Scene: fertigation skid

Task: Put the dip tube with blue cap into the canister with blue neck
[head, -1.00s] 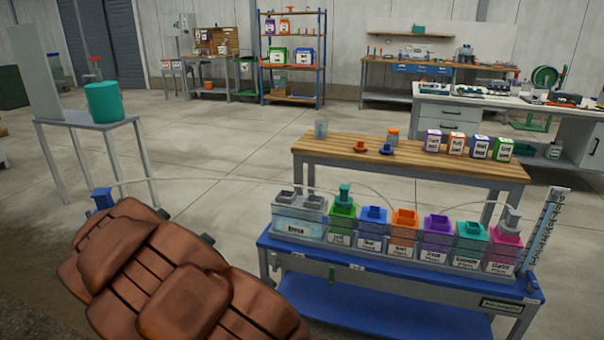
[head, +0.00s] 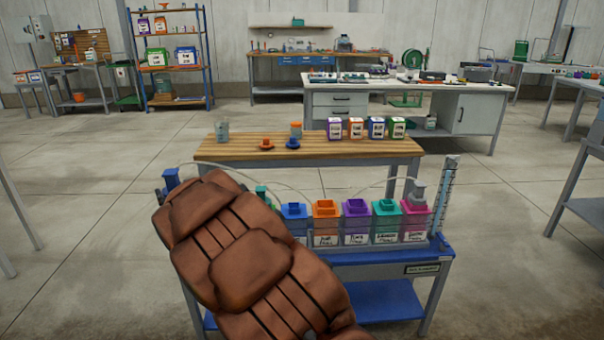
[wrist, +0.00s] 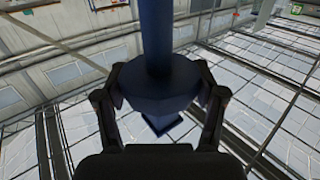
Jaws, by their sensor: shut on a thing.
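The dip tube's dark blue cap (wrist: 160,85) is between the two fingers of my gripper (wrist: 160,92) in the wrist view, and the gripper is shut on it. The tube (wrist: 156,30) runs up out of that picture. In the head view the blue cap (head: 171,178) shows just past the end of my brown-covered arm, left of the canisters; the gripper fingers are hidden there. The canister with blue neck (head: 293,212) stands in the row on the blue skid, just right of my arm, its lower part partly covered. The cap is apart from it.
Orange (head: 326,209), purple (head: 356,209), teal (head: 386,209) and pink (head: 416,208) necked canisters continue the row to the right. My arm mostly hides a green one (head: 262,191). A clear scale column (head: 446,195) stands at the right end. A wooden bench (head: 310,147) stands behind.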

